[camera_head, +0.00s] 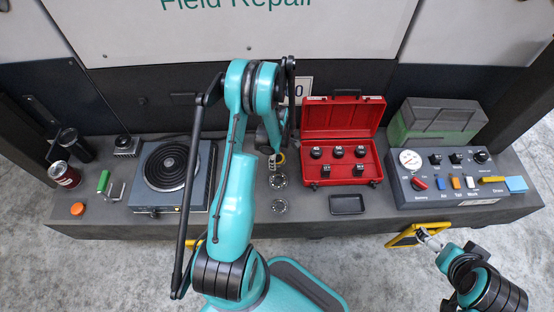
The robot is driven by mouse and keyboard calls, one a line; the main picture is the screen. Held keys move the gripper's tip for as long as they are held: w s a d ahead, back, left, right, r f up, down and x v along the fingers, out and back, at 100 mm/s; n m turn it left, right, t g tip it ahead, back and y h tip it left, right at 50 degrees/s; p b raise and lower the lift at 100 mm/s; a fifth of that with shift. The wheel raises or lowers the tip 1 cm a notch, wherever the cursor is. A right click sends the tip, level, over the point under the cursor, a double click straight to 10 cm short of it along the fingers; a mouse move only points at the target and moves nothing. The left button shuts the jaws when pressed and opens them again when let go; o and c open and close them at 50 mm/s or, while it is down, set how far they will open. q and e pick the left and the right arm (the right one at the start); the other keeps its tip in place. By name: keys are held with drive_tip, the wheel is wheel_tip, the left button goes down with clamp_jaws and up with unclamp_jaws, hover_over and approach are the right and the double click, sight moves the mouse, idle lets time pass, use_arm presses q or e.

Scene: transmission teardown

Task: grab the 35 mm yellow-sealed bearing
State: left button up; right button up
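A small ring with a yellow band, which looks like the yellow-sealed bearing (281,158), shows on the bench in the middle. My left gripper (275,164) points down right at it and partly hides it. I cannot tell whether the fingers touch or hold it. Two grey metal bearings, a nearer one (279,206) and one behind it (278,181), lie in a line in front of it. Their sizes cannot be read. My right gripper (427,236) is low at the right, off the bench's front edge; its fingers are too small to judge.
A hotplate (171,167) stands left of my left arm. An open red case (343,125) with several dark sockets, a black tray (347,204) and a control box (447,180) stand to the right. A yellow frame (405,238) is at the front edge. Cans and a green-handled tool (103,181) are at the left.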

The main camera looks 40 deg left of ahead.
use_arm(q)
drive_tip(key=c, duration=1.3)
